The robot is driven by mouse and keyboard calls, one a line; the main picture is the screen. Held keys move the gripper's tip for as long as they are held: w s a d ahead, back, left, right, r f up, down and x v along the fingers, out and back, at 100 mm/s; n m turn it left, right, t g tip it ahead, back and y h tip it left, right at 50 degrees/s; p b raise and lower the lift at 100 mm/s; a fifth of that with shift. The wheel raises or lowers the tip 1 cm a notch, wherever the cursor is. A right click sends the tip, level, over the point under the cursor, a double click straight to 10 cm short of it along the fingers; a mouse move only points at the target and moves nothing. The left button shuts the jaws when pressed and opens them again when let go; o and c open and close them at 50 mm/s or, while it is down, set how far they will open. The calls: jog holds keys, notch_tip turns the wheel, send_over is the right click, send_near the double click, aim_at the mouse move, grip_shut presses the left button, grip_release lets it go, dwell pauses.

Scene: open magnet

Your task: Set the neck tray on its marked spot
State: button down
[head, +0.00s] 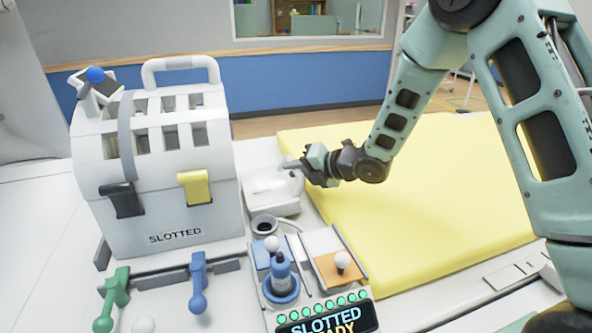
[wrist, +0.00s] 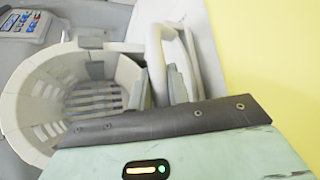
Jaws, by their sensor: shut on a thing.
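A shallow white tray (head: 268,190), which looks like the neck tray, is at the foot of the yellow mat, right of the slotted housing. My gripper (head: 290,164) reaches in from the right and is shut on the tray's upper edge or handle. In the wrist view, white looped parts (wrist: 156,65) lie just past my gripper's dark front bar. I cannot tell whether the tray rests on the bed or is just above it. I cannot make out the marked spot.
The white slotted housing (head: 168,222) stands at left with a top handle and coloured latches. In front are a round socket (head: 264,226), a blue knob (head: 281,280), an orange pad (head: 328,270) and green and blue levers. The yellow mat (head: 420,215) is clear.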

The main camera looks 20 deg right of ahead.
jog(key=shift+f+b, duration=0.65)
jog(key=shift+b, duration=0.25)
jog(key=shift+s+f, duration=0.15)
jog(key=shift+f, duration=0.15)
jog(key=c, duration=1.3)
grip_release()
jog(key=shift+o, duration=0.2)
jog(key=shift+f, duration=0.15)
jog(key=shift+s, duration=0.1)
jog(key=r+b+v, duration=0.1)
jog(key=v, duration=1.6)
jog(key=shift+d, duration=0.1)
